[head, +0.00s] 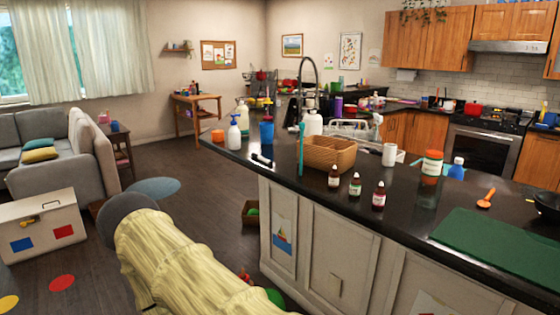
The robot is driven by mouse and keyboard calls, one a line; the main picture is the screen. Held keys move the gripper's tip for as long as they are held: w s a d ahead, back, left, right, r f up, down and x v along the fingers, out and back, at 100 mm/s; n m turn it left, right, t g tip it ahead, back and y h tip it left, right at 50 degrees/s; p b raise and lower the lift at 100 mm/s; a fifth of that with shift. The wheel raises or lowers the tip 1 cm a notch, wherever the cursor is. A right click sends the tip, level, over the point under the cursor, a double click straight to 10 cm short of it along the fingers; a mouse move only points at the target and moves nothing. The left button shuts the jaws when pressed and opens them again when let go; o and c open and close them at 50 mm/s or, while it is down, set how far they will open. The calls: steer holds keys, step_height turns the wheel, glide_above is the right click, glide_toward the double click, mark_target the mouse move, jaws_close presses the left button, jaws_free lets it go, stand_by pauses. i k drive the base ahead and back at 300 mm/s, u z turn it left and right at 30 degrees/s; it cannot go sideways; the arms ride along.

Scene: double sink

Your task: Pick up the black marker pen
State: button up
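A small dark, pen-like object (262,160), which looks like the black marker pen, lies on the black countertop (345,205). It is near the counter's left end, in front of the blue cup (267,134) and left of the wicker basket (330,153). It is small in the picture, so its details are hard to tell. My arm, in a cream cover, shows at the lower left, apart from the counter. My gripper is not visible in the head view.
A soap pump bottle (234,133) stands left of the blue cup. A thin turquoise upright item (301,148) stands between pen and basket. Several small brown bottles, including one at the front edge (355,185), stand to the right. A toy box (251,212) is on the floor.

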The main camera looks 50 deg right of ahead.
mark_target(264, 159)
steer(key=z, duration=1.5)
